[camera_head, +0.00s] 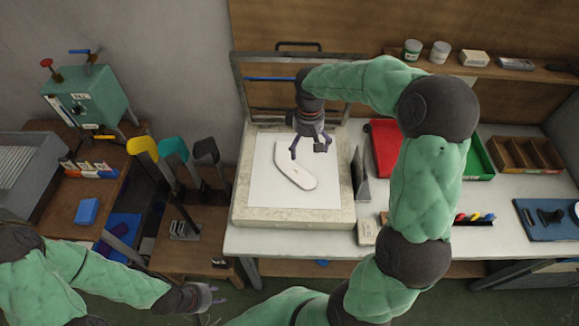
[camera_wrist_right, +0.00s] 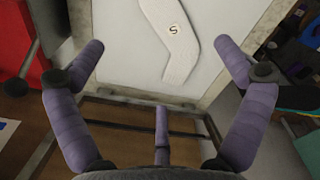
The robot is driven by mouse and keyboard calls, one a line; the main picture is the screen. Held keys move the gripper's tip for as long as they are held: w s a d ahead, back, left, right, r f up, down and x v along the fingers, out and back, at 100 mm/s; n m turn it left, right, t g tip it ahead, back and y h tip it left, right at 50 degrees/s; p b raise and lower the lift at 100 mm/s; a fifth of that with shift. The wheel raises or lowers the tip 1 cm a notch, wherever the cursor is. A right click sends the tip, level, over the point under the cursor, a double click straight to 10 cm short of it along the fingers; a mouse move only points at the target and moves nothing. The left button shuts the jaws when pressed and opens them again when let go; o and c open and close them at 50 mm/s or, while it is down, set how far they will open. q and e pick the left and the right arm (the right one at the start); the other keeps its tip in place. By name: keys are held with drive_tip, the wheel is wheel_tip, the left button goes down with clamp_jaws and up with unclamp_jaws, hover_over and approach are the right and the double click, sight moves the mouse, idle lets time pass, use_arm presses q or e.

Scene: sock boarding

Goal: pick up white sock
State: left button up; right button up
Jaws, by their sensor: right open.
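The white sock (camera_head: 296,166) lies flat and bent on a white sheet on the pale slab, in the middle of the head view. It also shows in the right wrist view (camera_wrist_right: 174,45), at the top, with a small round S mark on it. My right gripper (camera_head: 309,146) is above the far end of the sock, fingers pointing down. In the right wrist view its purple fingers (camera_wrist_right: 166,62) are spread wide with nothing between them; the sock lies beyond the tips. My left gripper (camera_head: 212,297) is low at the left, away from the bench; its jaw opening is too small to judge.
The pale slab (camera_head: 290,221) sits on the white bench. A metal frame (camera_head: 240,85) stands behind it. A red bin (camera_head: 384,148) and an upright dark plate (camera_head: 360,178) are right of it. Yellow, teal and black foot-shaped forms (camera_head: 172,150) stand to the left.

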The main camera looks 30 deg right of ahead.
wheel_tip(320, 180, down, 5)
drive_tip(key=b, duration=0.5)
hover_over(303, 173)
drive_tip(key=f, duration=0.5)
drive_tip(key=shift+s, duration=0.35)
drive_tip(key=f, duration=0.1)
drive_tip(key=f+b, duration=0.1)
drive_tip(key=f, duration=0.1)
drive_tip(key=f+b, duration=0.1)
drive_tip(key=f, duration=0.1)
drive_tip(key=shift+w, duration=0.4)
drive_tip(key=c, duration=0.8)
